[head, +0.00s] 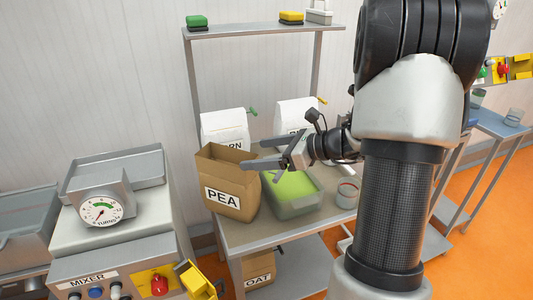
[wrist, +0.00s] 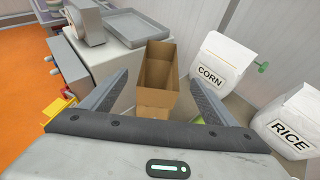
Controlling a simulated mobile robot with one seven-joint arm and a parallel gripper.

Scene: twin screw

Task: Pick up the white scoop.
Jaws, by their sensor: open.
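I cannot make out a white scoop for certain in either view. A pale grey-white object (head: 319,12) stands at the right end of the top shelf, too small to name. My gripper (head: 251,154) is open and empty, its fingers pointing left over the open brown PEA bag (head: 233,184). In the wrist view the fingers of my gripper (wrist: 160,72) stand wide apart, with the open brown bag (wrist: 155,75) beyond and between them. The inside of the bag looks empty where it shows.
A clear tub with green contents (head: 292,192) is below my gripper. White CORN (wrist: 222,62) and RICE (wrist: 293,118) bags stand behind, with green (head: 252,111) and yellow (head: 322,100) handles beside them. A small round container (head: 347,195) is right; the mixer (head: 110,240) is left.

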